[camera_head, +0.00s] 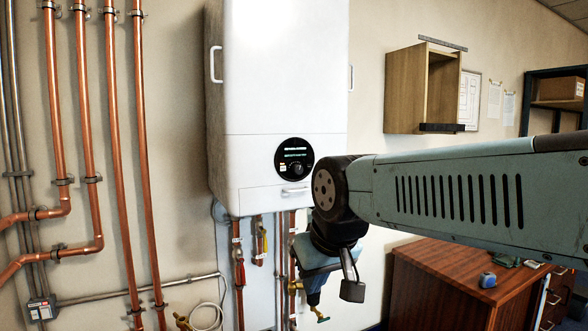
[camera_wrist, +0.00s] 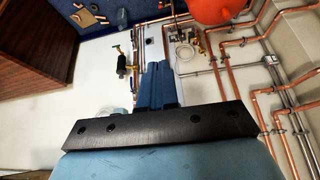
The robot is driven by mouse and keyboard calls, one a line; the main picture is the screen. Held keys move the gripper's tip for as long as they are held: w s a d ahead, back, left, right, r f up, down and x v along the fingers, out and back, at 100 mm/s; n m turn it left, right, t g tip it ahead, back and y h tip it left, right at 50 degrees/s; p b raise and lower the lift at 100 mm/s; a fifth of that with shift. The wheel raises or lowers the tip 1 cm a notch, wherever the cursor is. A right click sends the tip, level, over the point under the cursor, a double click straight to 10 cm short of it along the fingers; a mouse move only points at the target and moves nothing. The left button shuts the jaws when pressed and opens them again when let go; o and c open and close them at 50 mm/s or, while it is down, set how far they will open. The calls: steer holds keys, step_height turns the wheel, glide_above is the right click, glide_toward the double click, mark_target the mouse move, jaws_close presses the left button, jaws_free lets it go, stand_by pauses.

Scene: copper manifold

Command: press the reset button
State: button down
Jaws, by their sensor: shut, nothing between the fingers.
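A white wall-mounted boiler (camera_head: 280,70) stands in the middle of the head view. A round black control panel (camera_head: 294,159) on its lower front has lit text, a dark knob and small yellow-orange marks; which part is the reset button is too small to tell. The panel is not seen in the wrist view. My gripper (camera_head: 313,298) hangs pointing down, below and slightly right of the panel, apart from it. Its blue fingers (camera_wrist: 158,68) are together and empty in the wrist view. My wrist joint is close to the panel's right side in the picture.
Copper pipes (camera_head: 112,130) run down the wall at left. Valves and short pipes (camera_head: 239,270) hang under the boiler. A wooden cabinet (camera_head: 455,275) stands at lower right, below an open wall box (camera_head: 407,90). A red-orange vessel (camera_wrist: 217,10) shows in the wrist view.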

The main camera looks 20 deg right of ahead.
mark_target(309, 166)
steer(key=shift+a, duration=0.1)
steer(key=w+d+r+m+t, duration=0.1)
steer(key=w+d+r+m, duration=0.1)
steer(key=w+d+r, duration=0.45)
steer(key=w+d+r+m+t, duration=0.1)
steer(key=w+r+m, duration=0.15)
steer(key=w, duration=0.75)
steer(key=w+d+r+m+t, duration=0.1)
steer(key=w+d+r+m, duration=0.2)
steer(key=w+d, duration=0.8)
steer(key=shift+w+d+r, duration=0.35)
steer(key=shift+d+r, duration=0.25)
steer(key=shift+d, duration=0.45)
steer(key=shift+w+m, duration=0.1)
steer(key=shift+m, duration=0.15)
steer(key=shift+w+a, duration=0.2)
steer(key=shift+w, duration=4.15)
steer(key=shift+w, duration=0.2)
steer(key=shift+w, duration=0.15)
